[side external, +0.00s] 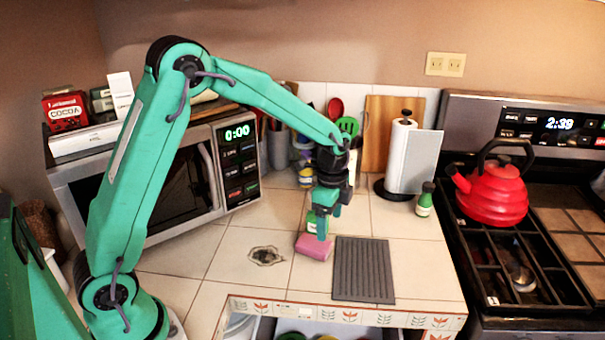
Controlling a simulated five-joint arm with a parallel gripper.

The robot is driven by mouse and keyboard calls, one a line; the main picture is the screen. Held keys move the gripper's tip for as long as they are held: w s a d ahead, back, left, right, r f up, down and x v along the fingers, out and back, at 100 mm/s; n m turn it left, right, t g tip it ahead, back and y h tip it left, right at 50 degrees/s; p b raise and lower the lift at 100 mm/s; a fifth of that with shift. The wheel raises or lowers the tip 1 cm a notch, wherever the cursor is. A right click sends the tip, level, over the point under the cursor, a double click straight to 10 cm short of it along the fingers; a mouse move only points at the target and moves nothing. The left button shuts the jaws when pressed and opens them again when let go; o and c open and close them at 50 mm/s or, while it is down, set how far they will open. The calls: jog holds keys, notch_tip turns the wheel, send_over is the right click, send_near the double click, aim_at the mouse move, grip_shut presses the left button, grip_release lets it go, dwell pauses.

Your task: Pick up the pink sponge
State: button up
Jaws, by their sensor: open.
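The pink sponge (313,247) lies on the tiled counter, just left of a dark grey ribbed mat. My gripper (321,228) points down directly over the sponge, its fingers reaching to about the sponge's top and back part. The gripper is open. One finger hides part of the sponge, and I cannot tell whether the fingers touch it or stand on both sides of it.
The grey mat (364,270) lies right of the sponge. A microwave (180,175) stands at left. A green bottle (425,200), a paper towel holder (403,155) and a stove with a red kettle (492,192) are at right. An open drawer is below the counter's front edge.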

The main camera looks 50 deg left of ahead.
aim_at(327, 246)
jog(key=shift+f, duration=1.1)
jog(key=shift+f, duration=0.1)
jog(key=shift+s+a+f, duration=0.1)
jog(key=shift+f, duration=2.4)
jog(key=c, duration=1.1)
jog(key=shift+r, duration=0.1)
